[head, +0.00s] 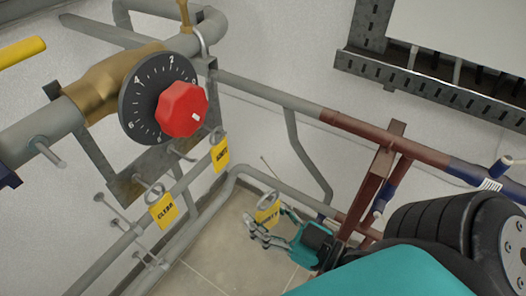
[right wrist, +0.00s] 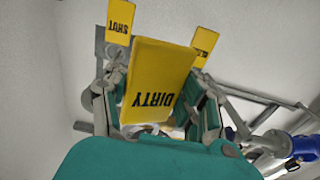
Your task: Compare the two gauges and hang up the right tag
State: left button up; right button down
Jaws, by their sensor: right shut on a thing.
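My right gripper (head: 272,230) is shut on the yellow DIRTY tag (head: 266,213), low in the middle of the head view. The tag fills the middle of the right wrist view (right wrist: 158,75), upside down between the fingers. A yellow tag that seems to read CLEAN (head: 162,211) hangs by a ring from a grey metal plate (head: 128,190). A yellow SHUT tag (head: 220,154) hangs farther right; it also shows in the right wrist view (right wrist: 119,20). The held tag is apart from both in the head view. I see no gauge pair. My left gripper is out of view.
A black numbered dial with a red knob (head: 183,109) sits on a brass valve body (head: 108,82) above the tags. Grey pipes (head: 285,100), a brown pipe (head: 385,140) and a brown upright (head: 375,185) stand right. Thin pegs (head: 125,215) stick out at lower left.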

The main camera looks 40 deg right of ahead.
jog(key=p+x, duration=0.3)
jog(key=x, duration=0.7)
jog(key=shift+w+a+p, duration=0.15)
jog(key=shift+a+p, duration=0.05)
jog(key=shift+p, duration=0.15)
dwell(2.1)
jog(key=p+x, duration=0.1)
jog(key=x, duration=0.7)
dwell(1.9)
jog(key=shift+a, duration=0.1)
jog(key=shift+p, duration=0.3)
jog(key=p+v, duration=0.2)
jog(key=v, duration=0.6)
jog(key=shift+r, duration=0.25)
dwell(0.7)
